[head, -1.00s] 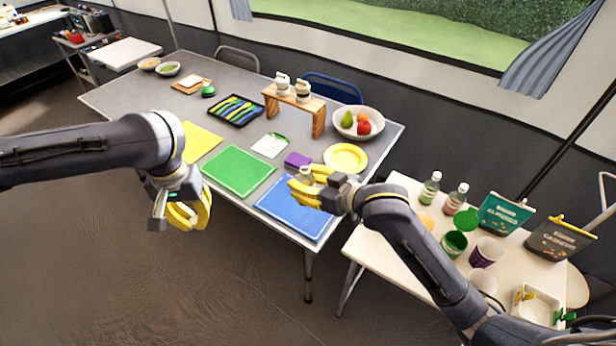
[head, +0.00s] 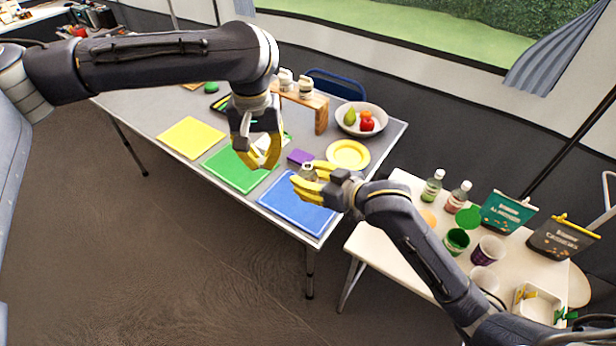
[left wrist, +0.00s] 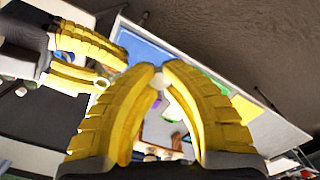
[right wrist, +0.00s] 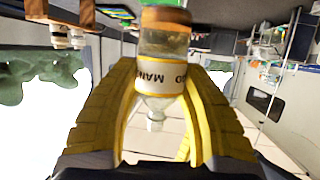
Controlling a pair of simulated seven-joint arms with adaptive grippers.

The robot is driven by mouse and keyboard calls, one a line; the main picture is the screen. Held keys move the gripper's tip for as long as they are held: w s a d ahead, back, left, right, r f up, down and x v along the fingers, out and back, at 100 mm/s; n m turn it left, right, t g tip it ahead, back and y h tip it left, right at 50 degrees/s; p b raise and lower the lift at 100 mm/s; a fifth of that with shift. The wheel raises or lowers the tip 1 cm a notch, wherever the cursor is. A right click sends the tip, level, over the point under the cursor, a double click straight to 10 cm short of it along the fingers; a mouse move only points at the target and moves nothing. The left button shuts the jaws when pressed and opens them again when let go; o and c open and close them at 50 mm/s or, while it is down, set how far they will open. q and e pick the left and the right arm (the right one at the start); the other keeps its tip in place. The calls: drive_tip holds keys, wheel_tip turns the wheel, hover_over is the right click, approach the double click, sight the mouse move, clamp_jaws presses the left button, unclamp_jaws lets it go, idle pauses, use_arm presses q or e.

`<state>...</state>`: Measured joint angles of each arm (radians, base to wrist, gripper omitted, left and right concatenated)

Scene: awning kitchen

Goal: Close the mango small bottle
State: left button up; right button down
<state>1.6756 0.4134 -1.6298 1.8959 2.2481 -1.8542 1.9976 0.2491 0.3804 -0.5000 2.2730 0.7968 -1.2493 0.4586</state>
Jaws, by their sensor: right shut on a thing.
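The mango small bottle (right wrist: 162,78), clear with a white label, is between the yellow fingers of my right gripper (head: 304,184). The right wrist picture is upside down; the bottle looks upright there, its narrow clear neck toward the picture's bottom. I see no cap on that neck. In the head view the bottle (head: 307,171) is small and partly hidden by the fingers, above the blue mat. My left gripper (head: 266,160) hangs over the green mat, left of the bottle and apart from it. In the left wrist view its fingertips are close together, with a small pale thing (left wrist: 160,79) between them, too small to identify.
The table holds yellow (head: 190,137), green (head: 235,168) and blue (head: 297,208) mats, a purple block (head: 300,157), a yellow plate (head: 348,155), a fruit bowl (head: 361,120) and a wooden stand (head: 321,117). A side table (head: 400,260) holds bottles, cups and bags.

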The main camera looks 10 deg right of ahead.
sight(308, 180)
use_arm(q)
drive_tip(key=w+d+r+n, duration=0.2)
drive_tip(key=d+r+n, duration=0.2)
drive_tip(key=d, duration=0.6)
drive_tip(key=shift+w, duration=0.1)
drive_tip(key=shift+f, duration=0.1)
drive_tip(key=shift+f, duration=1.9)
clamp_jaws()
drive_tip(key=shift+f, duration=0.85)
drive_tip(key=shift+f, duration=0.55)
